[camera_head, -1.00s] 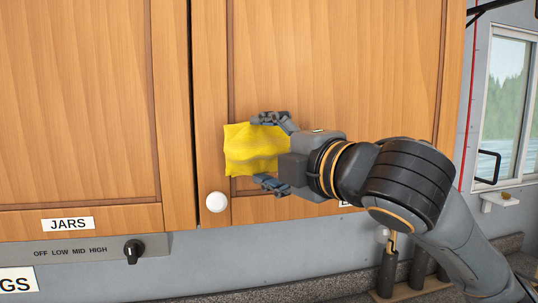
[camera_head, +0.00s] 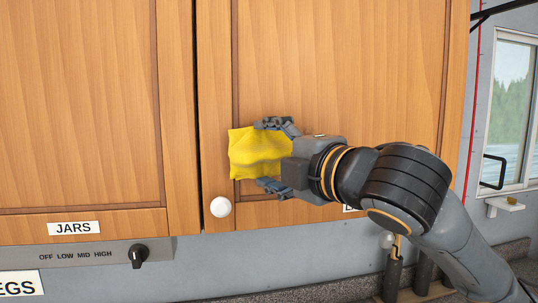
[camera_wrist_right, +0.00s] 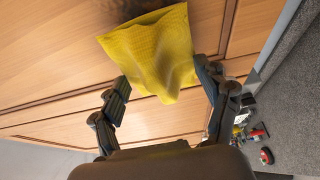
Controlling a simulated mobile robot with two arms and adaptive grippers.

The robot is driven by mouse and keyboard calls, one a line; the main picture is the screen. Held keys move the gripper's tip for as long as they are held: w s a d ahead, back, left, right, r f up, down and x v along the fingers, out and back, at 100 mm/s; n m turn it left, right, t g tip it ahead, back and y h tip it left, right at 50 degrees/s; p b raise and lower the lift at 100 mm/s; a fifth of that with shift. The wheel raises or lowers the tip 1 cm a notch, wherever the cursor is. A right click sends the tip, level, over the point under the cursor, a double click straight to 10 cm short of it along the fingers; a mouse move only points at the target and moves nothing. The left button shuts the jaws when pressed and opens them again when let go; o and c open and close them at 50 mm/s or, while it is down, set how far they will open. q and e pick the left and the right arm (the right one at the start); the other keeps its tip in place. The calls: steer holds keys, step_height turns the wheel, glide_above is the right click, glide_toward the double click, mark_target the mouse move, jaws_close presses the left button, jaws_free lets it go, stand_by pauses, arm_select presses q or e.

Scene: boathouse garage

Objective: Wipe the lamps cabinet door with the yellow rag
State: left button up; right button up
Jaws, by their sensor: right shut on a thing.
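The yellow rag (camera_head: 257,153) is in my right gripper (camera_head: 272,157), spread against the lower left part of the right-hand cabinet door (camera_head: 330,80). The door's label is mostly hidden behind my right arm, so I cannot read it. In the right wrist view, the rag (camera_wrist_right: 155,50) hangs between the two fingers of my right gripper (camera_wrist_right: 165,82), in front of the wooden door. The fingers are shut on the rag. I cannot tell whether the rag presses on the wood. My left gripper is not in view.
A white round knob (camera_head: 221,207) sits at the door's lower left, just below the rag. The left door (camera_head: 80,100) has a JARS label (camera_head: 73,228). Below it is a control panel with a black dial (camera_head: 138,256). A window (camera_head: 513,110) is at the right.

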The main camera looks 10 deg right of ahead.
steer(key=shift+w, duration=0.7)
